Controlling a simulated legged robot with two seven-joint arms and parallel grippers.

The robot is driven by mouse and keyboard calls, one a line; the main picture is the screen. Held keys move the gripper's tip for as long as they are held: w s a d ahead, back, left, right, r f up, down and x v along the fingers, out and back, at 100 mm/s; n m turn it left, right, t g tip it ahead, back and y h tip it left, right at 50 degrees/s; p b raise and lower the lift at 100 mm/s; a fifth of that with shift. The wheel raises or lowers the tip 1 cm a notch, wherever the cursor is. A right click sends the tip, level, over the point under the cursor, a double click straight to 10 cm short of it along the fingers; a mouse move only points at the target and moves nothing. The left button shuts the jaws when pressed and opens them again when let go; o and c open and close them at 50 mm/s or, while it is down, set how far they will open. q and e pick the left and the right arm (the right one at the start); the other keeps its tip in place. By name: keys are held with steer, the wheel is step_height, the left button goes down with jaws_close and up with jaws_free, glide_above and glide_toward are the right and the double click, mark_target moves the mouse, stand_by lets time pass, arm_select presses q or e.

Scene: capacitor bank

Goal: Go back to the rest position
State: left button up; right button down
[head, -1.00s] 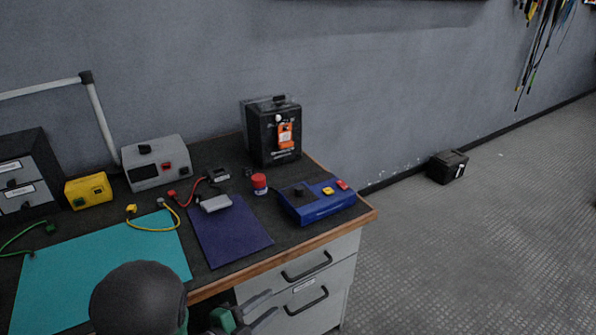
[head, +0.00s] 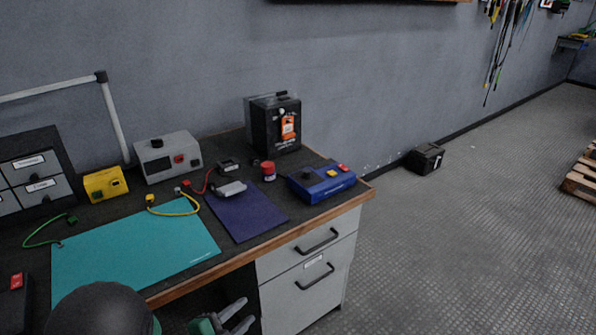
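My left gripper (head: 242,314) shows at the bottom edge in the head view, in front of the desk's (head: 270,244) front edge and left of the drawers. Its two grey fingers are apart with a gap between them, and I see nothing held. A dark rounded part of my own arm covers the lower left, over the near edge of the teal mat (head: 135,250). My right gripper is not in view.
On the desk are a purple mat (head: 245,215), a blue box with buttons (head: 320,184), a black unit with an orange tag (head: 275,125), a grey box (head: 167,160) and a yellow box (head: 105,184). A black case (head: 425,158) and a pallet (head: 583,172) stand on the otherwise clear floor.

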arm_select(q)
steer(key=s+a+f+n+g+y, duration=0.35)
steer(key=a+n+y, duration=0.4)
steer(key=n, duration=0.25)
steer(key=s+d+n+g, duration=0.2)
steer(key=s+n+g, duration=0.45)
steer(key=s, duration=0.55)
steer(key=w+p+v, duration=0.3)
steer(key=p+v, duration=1.3)
steer(key=w+a+r+p+v, duration=0.1)
steer(key=w+p+v, duration=0.2)
steer(key=p+v, duration=1.3)
steer(key=shift+w+a+r+p, duration=0.15)
steer(key=shift+w+r+p, duration=0.1)
steer(key=shift+r+p, duration=0.25)
